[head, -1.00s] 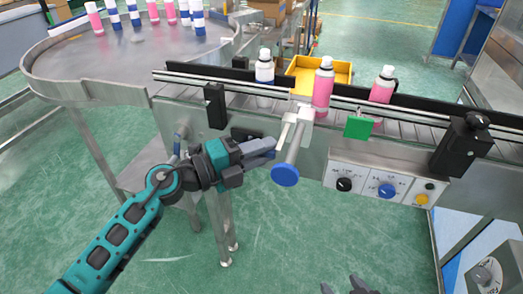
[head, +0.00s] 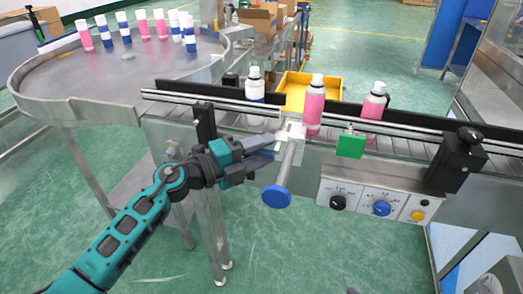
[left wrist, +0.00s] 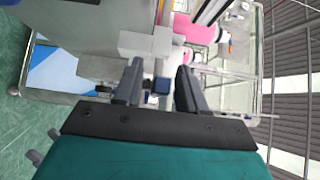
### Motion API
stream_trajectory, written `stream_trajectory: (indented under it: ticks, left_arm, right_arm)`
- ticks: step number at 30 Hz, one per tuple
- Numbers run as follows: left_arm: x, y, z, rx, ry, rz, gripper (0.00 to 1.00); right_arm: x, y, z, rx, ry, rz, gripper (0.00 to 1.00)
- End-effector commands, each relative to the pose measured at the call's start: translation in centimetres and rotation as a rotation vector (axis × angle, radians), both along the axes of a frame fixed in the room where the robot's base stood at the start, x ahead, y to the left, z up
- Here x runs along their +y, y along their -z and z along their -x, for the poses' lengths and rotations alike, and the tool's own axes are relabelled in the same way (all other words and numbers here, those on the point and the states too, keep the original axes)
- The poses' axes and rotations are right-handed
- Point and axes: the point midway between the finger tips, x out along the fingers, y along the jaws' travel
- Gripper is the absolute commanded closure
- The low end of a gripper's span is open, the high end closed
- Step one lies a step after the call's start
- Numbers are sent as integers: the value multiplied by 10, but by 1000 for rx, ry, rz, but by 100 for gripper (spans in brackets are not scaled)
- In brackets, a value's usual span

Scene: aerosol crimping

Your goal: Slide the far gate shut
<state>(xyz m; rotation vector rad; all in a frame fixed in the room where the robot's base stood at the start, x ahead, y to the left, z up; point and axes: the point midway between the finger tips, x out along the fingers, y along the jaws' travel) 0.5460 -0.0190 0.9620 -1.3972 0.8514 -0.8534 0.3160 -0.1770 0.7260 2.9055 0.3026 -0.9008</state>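A gate with a white block (head: 291,130) and a rod ending in a blue round knob (head: 277,197) is mounted on the near rail of the conveyor. A green plate (head: 351,146) sits further right on the same rail. I cannot tell from the pictures which is called far. My left gripper (head: 271,147) is just left of the white block and rod, pointing right. In the left wrist view my fingers (left wrist: 160,85) stand apart, with the white block (left wrist: 150,42) ahead of them. I see no clear contact. My right gripper is not in view.
A white-and-blue can (head: 254,84) and pink cans (head: 313,105) stand on the conveyor behind the rail. A yellow bin (head: 296,88) is behind. A round table (head: 130,70) with several cans is at left. A control panel (head: 372,201) and a black clamp (head: 457,158) are at right.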

Motion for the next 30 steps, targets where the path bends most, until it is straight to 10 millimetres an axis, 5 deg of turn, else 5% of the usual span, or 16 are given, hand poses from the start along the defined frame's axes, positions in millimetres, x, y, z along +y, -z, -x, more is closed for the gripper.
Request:
stream_trajectory:
  ticks: [10,21,30]
  left_arm:
    - [12,1,6,1,1,-3,60]
    - [81,2,42,2,0,-4,60]
    - [113,1,58,0,1,-1,60]
  right_arm:
    - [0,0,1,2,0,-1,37]
    - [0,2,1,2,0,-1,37]
    - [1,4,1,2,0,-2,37]
